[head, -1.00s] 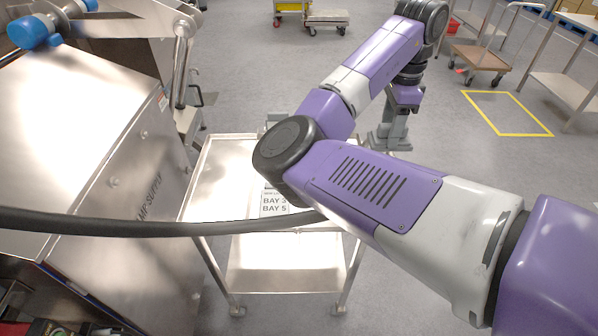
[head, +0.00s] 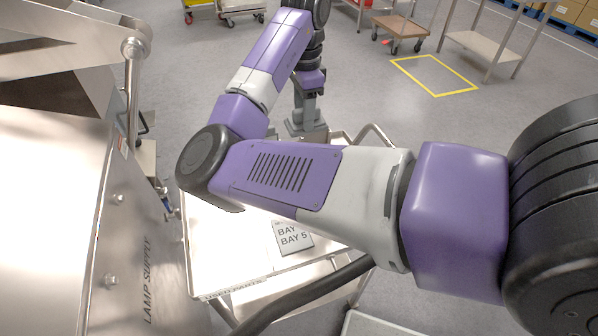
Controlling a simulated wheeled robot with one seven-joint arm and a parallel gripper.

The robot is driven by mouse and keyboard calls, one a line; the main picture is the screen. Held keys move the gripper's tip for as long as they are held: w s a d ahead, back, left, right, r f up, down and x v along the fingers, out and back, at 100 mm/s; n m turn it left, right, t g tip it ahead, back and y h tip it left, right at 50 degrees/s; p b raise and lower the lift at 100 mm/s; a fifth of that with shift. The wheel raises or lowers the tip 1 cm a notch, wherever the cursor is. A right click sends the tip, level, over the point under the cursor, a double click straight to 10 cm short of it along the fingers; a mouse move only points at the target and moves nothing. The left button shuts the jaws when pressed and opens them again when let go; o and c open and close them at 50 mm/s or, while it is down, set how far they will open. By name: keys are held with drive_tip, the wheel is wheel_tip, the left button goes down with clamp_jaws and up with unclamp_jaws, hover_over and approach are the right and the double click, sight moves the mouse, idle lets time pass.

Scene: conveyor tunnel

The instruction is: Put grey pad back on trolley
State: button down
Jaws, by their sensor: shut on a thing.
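The steel trolley (head: 222,252) stands in the lower middle, its top partly hidden by my arm. A sign card reading BAY 5 (head: 293,238) lies on its top. My gripper (head: 308,118) is beyond my arm's elbow, pointing down near the trolley's far edge. It is shut on a grey thing, which I take to be the grey pad (head: 297,129); only a small part of it shows. I cannot tell whether the pad touches the trolley.
A steel cabinet marked LAMP SUPPLY (head: 60,215) stands close on the left of the trolley. A dark curved bar (head: 300,297) crosses the front. A brown-topped cart (head: 401,28) and a steel table (head: 484,45) are farther back. Floor inside the yellow outline (head: 433,76) is clear.

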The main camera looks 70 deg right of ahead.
wheel_tip(320, 180, down, 17)
drive_tip(key=shift+f+b, duration=0.15)
drive_tip(key=shift+b, duration=0.2)
drive_tip(key=shift+f, duration=0.15)
drive_tip(key=c, duration=0.7)
unclamp_jaws()
wheel_tip(320, 180, up, 12)
drive_tip(key=shift+r, duration=0.15)
idle(0.3)
